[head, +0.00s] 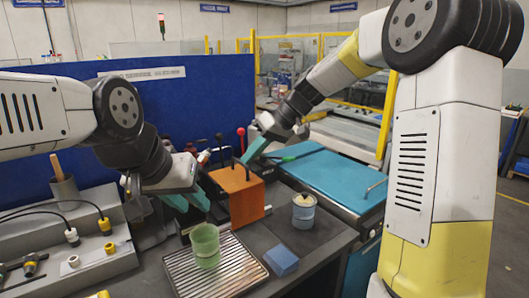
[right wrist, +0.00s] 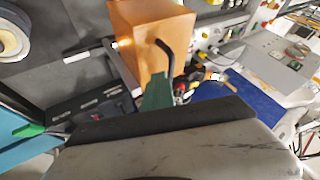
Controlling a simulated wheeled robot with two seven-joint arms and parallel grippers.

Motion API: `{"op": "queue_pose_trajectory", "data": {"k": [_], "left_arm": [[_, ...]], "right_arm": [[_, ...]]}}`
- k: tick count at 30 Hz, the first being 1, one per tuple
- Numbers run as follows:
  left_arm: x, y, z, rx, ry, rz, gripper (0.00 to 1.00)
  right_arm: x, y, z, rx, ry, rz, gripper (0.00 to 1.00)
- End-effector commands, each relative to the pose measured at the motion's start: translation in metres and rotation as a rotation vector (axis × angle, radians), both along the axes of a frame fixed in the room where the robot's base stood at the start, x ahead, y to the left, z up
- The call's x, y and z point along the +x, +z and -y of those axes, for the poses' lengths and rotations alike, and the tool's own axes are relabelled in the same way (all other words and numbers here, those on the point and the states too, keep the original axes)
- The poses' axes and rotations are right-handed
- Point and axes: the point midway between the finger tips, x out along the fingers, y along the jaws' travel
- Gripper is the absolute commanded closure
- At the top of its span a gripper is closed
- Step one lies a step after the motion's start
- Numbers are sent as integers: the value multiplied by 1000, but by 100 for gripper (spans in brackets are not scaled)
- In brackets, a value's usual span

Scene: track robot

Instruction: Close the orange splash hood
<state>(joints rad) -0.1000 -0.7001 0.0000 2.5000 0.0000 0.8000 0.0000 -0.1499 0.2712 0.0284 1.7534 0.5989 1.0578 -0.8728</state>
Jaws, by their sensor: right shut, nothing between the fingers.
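The orange splash hood (head: 246,200) is a box-like cover on the dark bench, right of centre-left in the head view. It also shows in the right wrist view (right wrist: 140,38), with a dark bent handle (right wrist: 166,55) on it. I cannot tell how far open it is. My right gripper (head: 254,152) is shut and empty, just above and right of the hood; its green fingers (right wrist: 158,92) are close to the handle, and contact is unclear. My left gripper (head: 188,202) has its green fingers apart, left of the hood above the drip tray's back edge.
A green cup (head: 205,246) stands on a ribbed metal tray (head: 240,270). A blue block (head: 281,262) and a grey-blue can (head: 303,212) are to its right. A red-knobbed lever (head: 241,132) rises behind the hood. A teal-topped table (head: 335,180) stands at right.

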Motion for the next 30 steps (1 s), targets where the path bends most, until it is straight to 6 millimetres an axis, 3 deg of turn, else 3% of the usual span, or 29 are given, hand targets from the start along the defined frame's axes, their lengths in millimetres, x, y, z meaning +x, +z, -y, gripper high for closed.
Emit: {"op": "queue_pose_trajectory", "data": {"k": [6, 12, 18, 30], "left_arm": [[0, 0, 0, 0, 0, 0, 69], [0, 0, 0, 0, 0, 0, 69], [0, 0, 0, 0, 0, 0, 69], [0, 0, 0, 0, 0, 0, 69]], "right_arm": [[-35, 1, -47, 0, 6, 1, 100], [-56, 1, -76, 1, 4, 1, 100], [-65, 0, -90, 1, 1, 0, 100], [-69, 0, -94, 2, 7, -4, 100]]}}
